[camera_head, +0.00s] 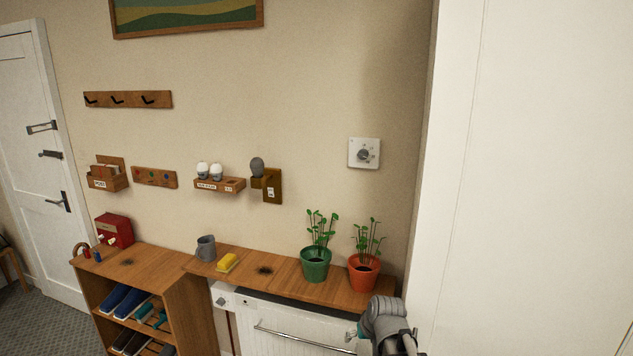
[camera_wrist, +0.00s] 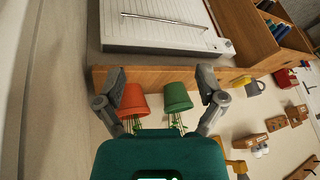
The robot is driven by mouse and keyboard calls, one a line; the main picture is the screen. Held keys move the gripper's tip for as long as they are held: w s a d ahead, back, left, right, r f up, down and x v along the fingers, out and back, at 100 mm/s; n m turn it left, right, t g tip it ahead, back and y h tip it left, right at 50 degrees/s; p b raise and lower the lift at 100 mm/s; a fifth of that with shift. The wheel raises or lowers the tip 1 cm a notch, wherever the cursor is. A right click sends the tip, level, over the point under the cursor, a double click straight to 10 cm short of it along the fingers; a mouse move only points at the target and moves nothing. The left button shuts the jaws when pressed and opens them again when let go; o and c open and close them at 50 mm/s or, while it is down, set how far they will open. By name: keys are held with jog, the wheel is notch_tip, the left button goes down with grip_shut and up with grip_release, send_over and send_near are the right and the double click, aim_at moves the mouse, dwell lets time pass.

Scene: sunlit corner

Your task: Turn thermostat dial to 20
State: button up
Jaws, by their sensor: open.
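The thermostat (camera_head: 352,143) is a white square plate on the beige wall, above the two potted plants in the head view. Its round grey dial (camera_head: 363,155) faces out, with small marks around it that are too small to read. My gripper (camera_wrist: 161,90) is open and empty in the wrist view, its two fingers spread wide. The potted plants show beyond and between the fingers. Part of my arm shows at the bottom right of the head view, below and well apart from the thermostat. The thermostat does not show in the wrist view.
A green pot (camera_head: 316,265) and a red-orange pot (camera_head: 363,275) stand on the wooden shelf top (camera_head: 285,272) below the thermostat. A tall white panel (camera_head: 540,180) rises close on the right. A mug (camera_head: 206,248) and yellow sponge (camera_head: 228,262) lie left. The wall around the thermostat is clear.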

jog(key=s+d+f+g+h+b, duration=0.1)
jog(key=s+d+f+g, duration=0.1)
jog(key=s, duration=0.4)
jog(key=s+d+f+g+h+b, duration=0.1)
jog(key=s+d+f+g, duration=0.1)
jog(key=s, duration=0.4)
jog(key=shift+s+d+f+m+g, duration=0.3)
jog(key=shift+s+d+f+m, duration=0.1)
jog(key=shift+d+f, duration=0.15)
jog(key=shift+w, duration=0.1)
notch_tip(320, 180, up, 5)
jog(key=p, duration=0.4)
jog(key=shift+p, duration=0.3)
